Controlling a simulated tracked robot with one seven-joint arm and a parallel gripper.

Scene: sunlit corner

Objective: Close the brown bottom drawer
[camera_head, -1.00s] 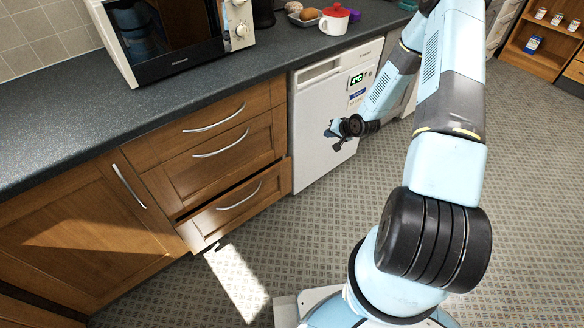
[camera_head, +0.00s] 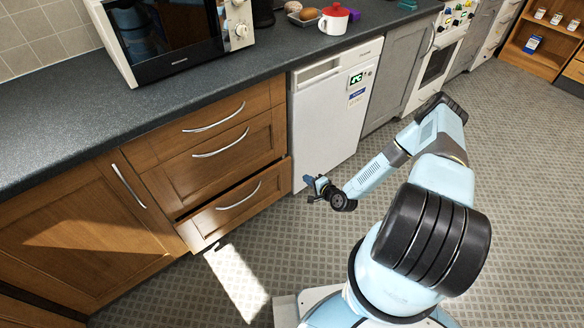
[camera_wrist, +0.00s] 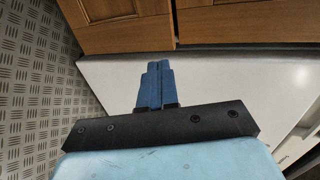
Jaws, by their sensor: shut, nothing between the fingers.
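The brown bottom drawer (camera_head: 235,203) is the lowest of three in the wooden cabinet. It stands partly out, with a dark gap along its top edge and a curved silver handle (camera_head: 239,197). My gripper (camera_head: 312,184) is low in front of the white appliance, to the right of the drawer and apart from it. In the wrist view, my blue fingers (camera_wrist: 156,80) are together with nothing between them. They point toward brown wooden fronts at the top of that picture; I cannot tell for sure which fronts these are.
The white appliance (camera_head: 330,125) stands right of the drawers. A cupboard door (camera_head: 80,225) is to their left. The dark worktop (camera_head: 130,105) above holds a microwave (camera_head: 175,35) and a red-and-white pot (camera_head: 334,18). The patterned floor (camera_head: 300,230) before the drawers is clear.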

